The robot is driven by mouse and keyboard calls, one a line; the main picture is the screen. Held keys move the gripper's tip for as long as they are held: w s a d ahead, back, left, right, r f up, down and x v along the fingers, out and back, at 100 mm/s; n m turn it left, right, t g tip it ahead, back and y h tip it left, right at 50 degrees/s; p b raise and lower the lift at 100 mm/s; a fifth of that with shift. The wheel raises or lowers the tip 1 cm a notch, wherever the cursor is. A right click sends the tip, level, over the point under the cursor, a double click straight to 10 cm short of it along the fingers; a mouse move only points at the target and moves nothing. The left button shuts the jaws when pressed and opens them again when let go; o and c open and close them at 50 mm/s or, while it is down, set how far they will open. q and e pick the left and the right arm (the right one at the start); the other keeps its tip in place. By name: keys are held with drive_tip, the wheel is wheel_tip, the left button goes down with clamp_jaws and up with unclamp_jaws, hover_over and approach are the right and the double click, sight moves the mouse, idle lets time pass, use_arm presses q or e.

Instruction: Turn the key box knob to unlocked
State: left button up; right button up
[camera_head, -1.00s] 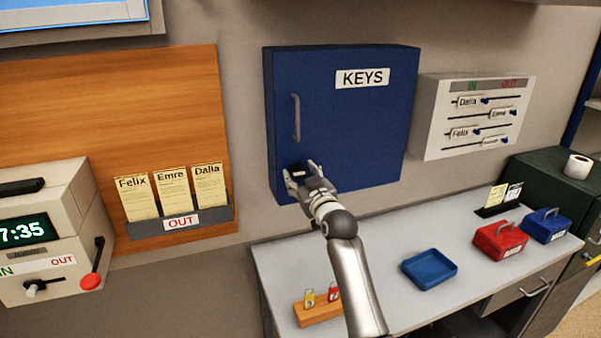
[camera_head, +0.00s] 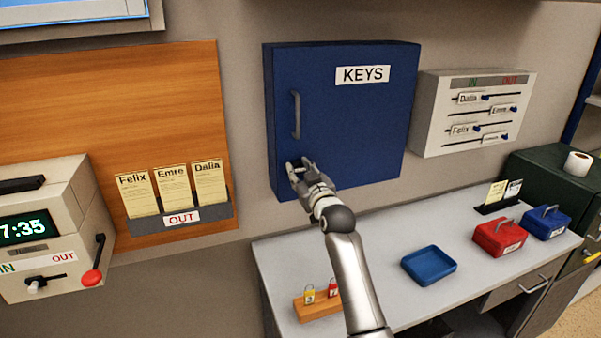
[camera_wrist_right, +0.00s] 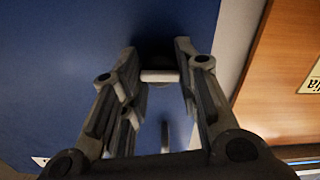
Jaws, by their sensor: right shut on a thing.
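The blue key box (camera_head: 345,120) hangs on the wall, its door closed, with a KEYS label and a grey vertical handle (camera_head: 296,115) at its left side. My right gripper (camera_head: 298,165) is at the lower left of the door, below the handle, and covers the knob in the head view. In the right wrist view my right gripper (camera_wrist_right: 158,70) has its fingers on both sides of the pale knob (camera_wrist_right: 158,76) and is shut on it. The knob's markings cannot be read. My left gripper is not in view.
A white IN/OUT slider board (camera_head: 475,112) is right of the key box. A wooden board (camera_head: 100,110) with named cards is at the left. Below, the desk (camera_head: 375,250) holds a blue tray (camera_head: 429,265), a red box (camera_head: 499,238) and a padlock stand (camera_head: 316,308).

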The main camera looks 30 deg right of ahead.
drive_tip(key=shift+m, duration=0.3)
drive_tip(key=m+p, duration=0.1)
drive_tip(key=m, duration=0.2)
drive_tip(key=shift+r+m+p, duration=0.1)
drive_tip(key=shift+m+p, duration=0.2)
drive_tip(key=shift+p, duration=0.1)
drive_tip(key=m+p, duration=0.1)
drive_tip(key=m, duration=0.3)
drive_tip(key=shift+m+p, duration=0.3)
drive_tip(key=m+p, duration=0.2)
drive_tip(key=m, duration=0.3)
drive_tip(key=shift+m+p, duration=0.5)
drive_tip(key=shift+m, duration=1.5)
drive_tip(key=o, duration=1)
drive_tip(key=shift+o, duration=0.2)
